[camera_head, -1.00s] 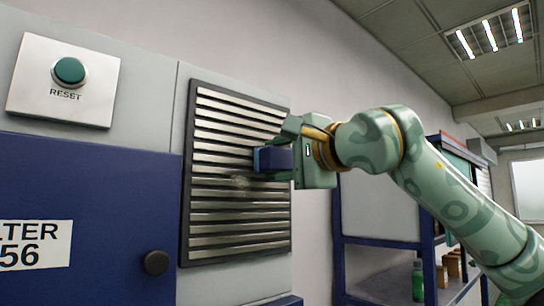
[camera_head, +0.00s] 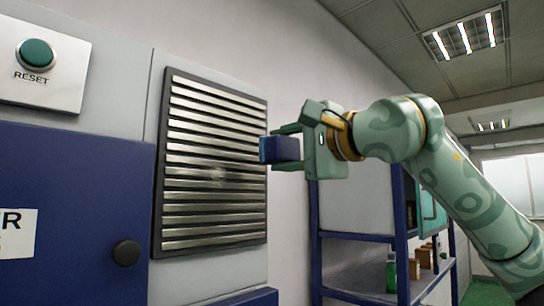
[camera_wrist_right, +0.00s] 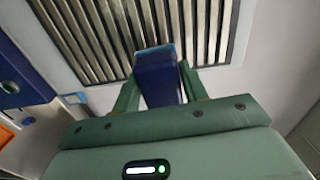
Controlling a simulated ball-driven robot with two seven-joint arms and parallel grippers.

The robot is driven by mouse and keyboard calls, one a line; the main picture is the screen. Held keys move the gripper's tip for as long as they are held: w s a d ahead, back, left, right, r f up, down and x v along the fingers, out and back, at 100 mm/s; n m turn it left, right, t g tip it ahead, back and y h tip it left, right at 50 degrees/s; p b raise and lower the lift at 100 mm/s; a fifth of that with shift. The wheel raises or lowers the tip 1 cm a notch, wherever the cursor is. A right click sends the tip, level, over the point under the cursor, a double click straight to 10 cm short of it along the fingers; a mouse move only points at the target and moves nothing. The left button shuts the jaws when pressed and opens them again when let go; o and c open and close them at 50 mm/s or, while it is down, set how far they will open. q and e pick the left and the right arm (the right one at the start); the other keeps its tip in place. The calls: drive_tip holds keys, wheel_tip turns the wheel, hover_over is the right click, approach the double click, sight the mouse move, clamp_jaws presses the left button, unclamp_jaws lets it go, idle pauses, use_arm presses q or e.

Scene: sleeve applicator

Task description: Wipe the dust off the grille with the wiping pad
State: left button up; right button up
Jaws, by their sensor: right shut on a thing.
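The grille (camera_head: 213,165) has metal slats in a dark frame on the grey cabinet panel. A small pale dusty smudge (camera_head: 217,174) shows near its middle. My right gripper (camera_head: 285,148) is shut on the dark blue wiping pad (camera_head: 278,150), which has a light blue face toward the grille. In the head view the pad overlaps the grille's right edge; a gap seems to lie between them. In the right wrist view the pad (camera_wrist_right: 158,82) sits between the two green fingers, with the grille (camera_wrist_right: 95,35) behind it. My left gripper is not in view.
A green RESET button (camera_head: 37,54) is on a plate at upper left. A blue door (camera_head: 70,200) with a black knob (camera_head: 127,253) is below it. A blue shelf unit (camera_head: 358,237) with a green bottle (camera_head: 391,275) and boxes stands right of the grille.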

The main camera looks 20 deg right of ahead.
sight(290, 148)
drive_tip(key=shift+s+d, duration=0.15)
drive_tip(key=shift+s, duration=0.5)
drive_tip(key=shift+v, duration=1.6)
drive_tip(key=shift+w, duration=0.15)
